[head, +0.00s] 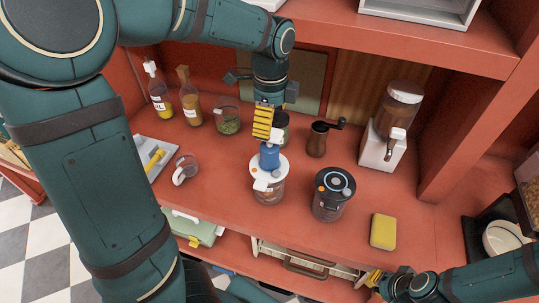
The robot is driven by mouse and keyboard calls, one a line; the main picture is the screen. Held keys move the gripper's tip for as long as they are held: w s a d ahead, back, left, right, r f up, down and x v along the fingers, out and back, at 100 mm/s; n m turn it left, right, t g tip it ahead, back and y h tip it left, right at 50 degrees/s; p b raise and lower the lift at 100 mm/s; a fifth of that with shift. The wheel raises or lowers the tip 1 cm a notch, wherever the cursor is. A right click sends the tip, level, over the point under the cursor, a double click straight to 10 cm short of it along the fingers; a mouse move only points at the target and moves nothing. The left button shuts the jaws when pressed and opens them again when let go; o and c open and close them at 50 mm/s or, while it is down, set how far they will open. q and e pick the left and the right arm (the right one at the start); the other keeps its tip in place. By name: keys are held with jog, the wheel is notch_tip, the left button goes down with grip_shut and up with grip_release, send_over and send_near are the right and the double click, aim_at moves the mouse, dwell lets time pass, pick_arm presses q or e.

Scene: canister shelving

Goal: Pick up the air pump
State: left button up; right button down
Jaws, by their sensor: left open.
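The air pump (269,157) appears as a small blue cylinder standing upright on the white lid (257,170) of a clear canister (268,196) near the middle of the red counter. My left gripper (264,138) points down directly above the pump, its yellow-ribbed fingers close to the pump's top. It is open; I cannot tell whether the fingers touch the pump or reach around it. My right gripper (371,279) is low at the bottom right, near the counter's front edge and away from the pump. Its jaw opening is not clear.
A dark-lidded canister (333,195) stands right of the pump; a yellow sponge (383,231) lies further right. A glass mug (186,168) is left. Bottles (189,99), a green-filled jar (227,121), a hand grinder (317,141) and a white-based dispenser (383,148) stand behind. A shelf (430,38) overhangs.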

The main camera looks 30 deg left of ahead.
aim_at(270, 155)
pick_arm(q)
notch_tip(270, 155, down, 4)
jog(key=shift+s+f, duration=0.15)
jog(key=shift+f, duration=0.05)
jog(key=c, duration=1.4)
